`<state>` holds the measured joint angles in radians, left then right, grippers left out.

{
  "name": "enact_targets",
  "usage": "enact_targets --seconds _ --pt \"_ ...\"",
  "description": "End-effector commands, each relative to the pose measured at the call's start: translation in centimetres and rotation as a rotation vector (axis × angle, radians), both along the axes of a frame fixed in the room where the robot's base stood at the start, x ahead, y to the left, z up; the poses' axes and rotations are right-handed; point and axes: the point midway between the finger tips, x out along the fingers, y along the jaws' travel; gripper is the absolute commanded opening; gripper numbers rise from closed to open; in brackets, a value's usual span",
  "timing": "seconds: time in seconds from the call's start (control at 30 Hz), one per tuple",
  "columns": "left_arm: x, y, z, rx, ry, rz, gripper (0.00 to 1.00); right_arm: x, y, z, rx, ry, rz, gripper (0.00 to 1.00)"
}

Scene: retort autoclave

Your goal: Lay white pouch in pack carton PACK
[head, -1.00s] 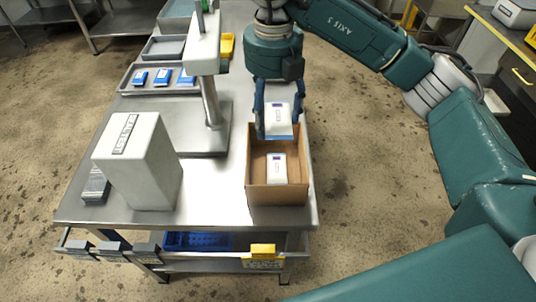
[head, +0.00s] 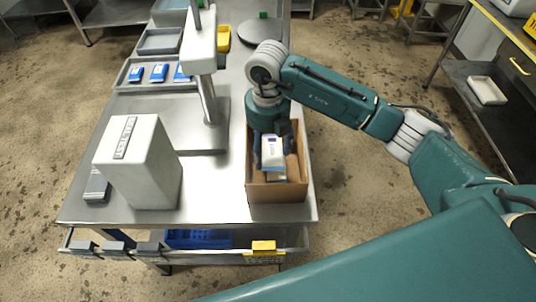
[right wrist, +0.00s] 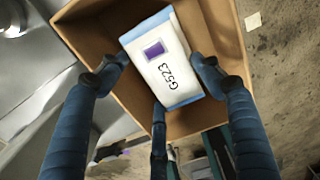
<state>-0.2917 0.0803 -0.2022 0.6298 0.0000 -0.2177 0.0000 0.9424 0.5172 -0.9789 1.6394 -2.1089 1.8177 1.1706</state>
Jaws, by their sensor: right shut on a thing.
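A white pouch (head: 273,148) with a purple square and blue ends is held by my right gripper (head: 272,158) inside the open brown carton (head: 278,193). In the right wrist view the pouch (right wrist: 162,62) reads "G523" and lies between the blue fingers of the gripper (right wrist: 160,82), with the carton wall (right wrist: 228,40) around it. Whether the held pouch touches the carton floor cannot be told. My left gripper is out of view.
A pale box-shaped machine (head: 140,165) stands on the steel table left of the carton. A post-mounted device (head: 203,60) stands behind, beside a tray (head: 125,80) of blue-and-white packs. A yellow block (head: 263,246) is at the front edge. Bare table lies between machine and carton.

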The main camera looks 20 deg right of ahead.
Motion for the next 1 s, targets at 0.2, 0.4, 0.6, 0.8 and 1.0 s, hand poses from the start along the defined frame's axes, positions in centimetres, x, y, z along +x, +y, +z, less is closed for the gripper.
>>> enact_targets --seconds 0.2,0.4,0.6,0.8,1.0 --pt "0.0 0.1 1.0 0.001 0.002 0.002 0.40 -0.2 0.0 -3.1 -0.001 0.006 0.000 0.38" --pt "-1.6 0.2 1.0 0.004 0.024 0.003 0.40 -0.1 0.0 -4.2 0.000 0.002 0.002 0.38" --pt "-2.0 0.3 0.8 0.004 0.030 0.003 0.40 -0.1 0.0 -4.3 0.000 0.002 0.002 0.38" --pt "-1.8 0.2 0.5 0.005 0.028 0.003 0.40 -0.1 0.0 -4.7 0.000 0.002 0.001 0.75" --pt "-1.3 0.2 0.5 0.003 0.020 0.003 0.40 -0.1 0.0 -4.6 -0.001 0.002 0.001 0.84"
